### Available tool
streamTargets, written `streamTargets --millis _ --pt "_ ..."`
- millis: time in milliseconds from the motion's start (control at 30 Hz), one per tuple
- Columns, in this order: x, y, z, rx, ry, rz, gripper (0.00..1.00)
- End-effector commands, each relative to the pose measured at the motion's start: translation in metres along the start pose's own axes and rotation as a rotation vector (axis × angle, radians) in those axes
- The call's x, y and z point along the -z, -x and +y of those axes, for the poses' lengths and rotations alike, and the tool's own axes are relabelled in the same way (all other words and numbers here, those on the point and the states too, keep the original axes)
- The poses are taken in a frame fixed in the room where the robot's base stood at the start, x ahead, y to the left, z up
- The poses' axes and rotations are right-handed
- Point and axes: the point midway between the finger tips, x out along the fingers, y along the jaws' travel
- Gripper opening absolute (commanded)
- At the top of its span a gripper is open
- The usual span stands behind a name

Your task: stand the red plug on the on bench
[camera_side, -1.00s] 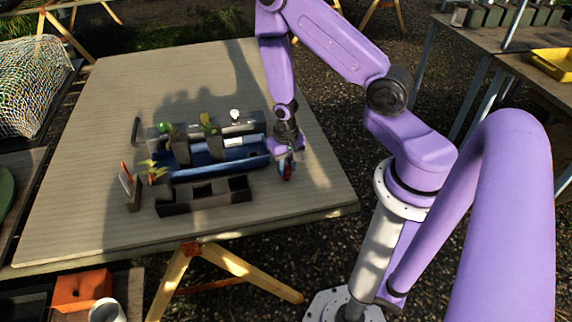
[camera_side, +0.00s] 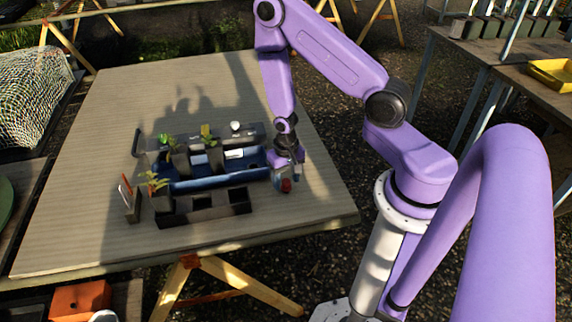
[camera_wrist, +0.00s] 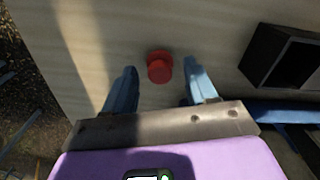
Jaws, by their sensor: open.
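The red plug (camera_side: 286,186) is on the bench (camera_side: 115,95), just right of the dark tray's end. In the wrist view the red plug (camera_wrist: 160,67) looks upright, its round top facing the camera and a wider rim showing behind it. My gripper (camera_side: 287,176) is low over the plug. In the wrist view my gripper (camera_wrist: 160,72) is open, with one blue finger on each side of the plug. A gap of bare bench shows between the plug and each finger. The plug's base is hard to see.
A dark holder with square openings (camera_side: 205,207) stands left of the plug. Behind it is a blue tray (camera_side: 180,184) with potted plants (camera_side: 215,155). The holder's corner (camera_wrist: 280,58) is right in the wrist view. Bare bench lies right of the plug.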

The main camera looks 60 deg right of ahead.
Motion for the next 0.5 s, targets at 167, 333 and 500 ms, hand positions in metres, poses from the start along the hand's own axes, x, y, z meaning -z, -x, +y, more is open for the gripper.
streamTargets --millis 167,333,500 --pt "0.001 0.014 -0.001 0.002 0.000 0.003 0.57" --pt "0.001 0.036 -0.001 0.002 -0.001 0.004 0.57" --pt "0.001 0.057 -0.001 0.003 0.000 0.004 0.57"
